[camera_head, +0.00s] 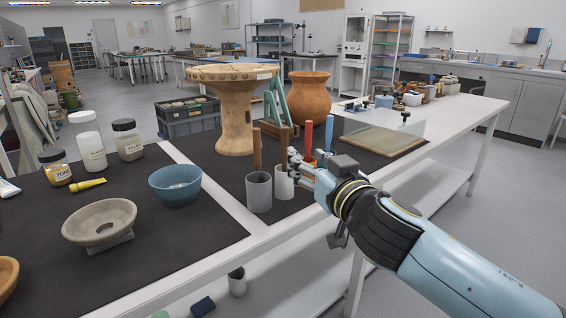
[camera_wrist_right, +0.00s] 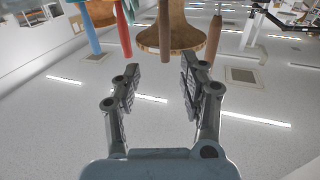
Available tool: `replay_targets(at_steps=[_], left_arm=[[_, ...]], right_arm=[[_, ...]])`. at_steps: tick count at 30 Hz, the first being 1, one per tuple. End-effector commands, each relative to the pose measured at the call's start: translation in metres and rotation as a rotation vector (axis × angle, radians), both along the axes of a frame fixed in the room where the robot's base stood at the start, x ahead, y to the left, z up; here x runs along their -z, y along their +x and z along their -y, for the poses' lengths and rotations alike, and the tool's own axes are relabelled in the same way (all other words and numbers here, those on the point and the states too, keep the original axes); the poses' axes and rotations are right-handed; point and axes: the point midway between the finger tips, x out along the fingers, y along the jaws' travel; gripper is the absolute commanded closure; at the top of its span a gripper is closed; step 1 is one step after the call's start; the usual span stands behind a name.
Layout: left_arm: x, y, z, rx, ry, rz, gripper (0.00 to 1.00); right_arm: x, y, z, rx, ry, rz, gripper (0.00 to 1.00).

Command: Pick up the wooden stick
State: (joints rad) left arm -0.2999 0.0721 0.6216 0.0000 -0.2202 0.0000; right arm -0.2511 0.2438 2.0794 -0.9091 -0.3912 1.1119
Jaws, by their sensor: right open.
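Two brown wooden sticks stand upright in cups in the head view. One stick (camera_head: 257,148) is in a grey cup (camera_head: 259,192), and a darker one (camera_head: 284,150) is in a paler cup (camera_head: 284,183). My right gripper (camera_head: 299,167) is open, just right of the darker stick and close to the paler cup. My left gripper is not in view.
A red tool (camera_head: 308,138) and a blue tool (camera_head: 329,134) stand beside the gripper. Behind are a pedestal bowl (camera_head: 235,115), an orange pot (camera_head: 309,98) and a green stand (camera_head: 275,105). A blue bowl (camera_head: 175,185) is at the left.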

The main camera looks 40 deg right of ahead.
Motion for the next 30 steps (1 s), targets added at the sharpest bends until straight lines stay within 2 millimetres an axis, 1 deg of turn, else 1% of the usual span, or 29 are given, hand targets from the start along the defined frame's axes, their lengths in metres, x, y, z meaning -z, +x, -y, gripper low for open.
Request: replay_targets(at_steps=[1, 6, 13, 18, 21, 24, 29, 30], left_arm=[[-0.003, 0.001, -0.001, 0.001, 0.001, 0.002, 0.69], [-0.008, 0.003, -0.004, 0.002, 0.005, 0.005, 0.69], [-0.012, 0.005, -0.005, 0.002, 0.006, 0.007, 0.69], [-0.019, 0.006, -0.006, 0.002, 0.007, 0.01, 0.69], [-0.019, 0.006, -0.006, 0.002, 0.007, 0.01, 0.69], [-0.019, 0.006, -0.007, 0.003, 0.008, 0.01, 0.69], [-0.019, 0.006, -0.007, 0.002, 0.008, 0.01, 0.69], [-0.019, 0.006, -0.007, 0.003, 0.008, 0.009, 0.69]], right_arm=[[-0.004, 0.009, 0.002, 0.0, 0.0, 0.006, 0.57], [-0.003, 0.037, 0.008, 0.0, 0.0, 0.004, 0.57], [-0.004, 0.057, 0.011, 0.001, 0.003, 0.002, 0.57], [-0.006, 0.084, 0.011, 0.001, 0.002, 0.001, 0.57], [-0.004, 0.096, 0.014, 0.001, 0.001, 0.0, 0.57], [-0.003, 0.1, 0.015, 0.0, 0.001, 0.0, 0.57], [-0.003, 0.1, 0.015, 0.0, 0.001, -0.001, 0.57], [-0.003, 0.1, 0.015, 0.0, 0.001, -0.001, 0.59]])
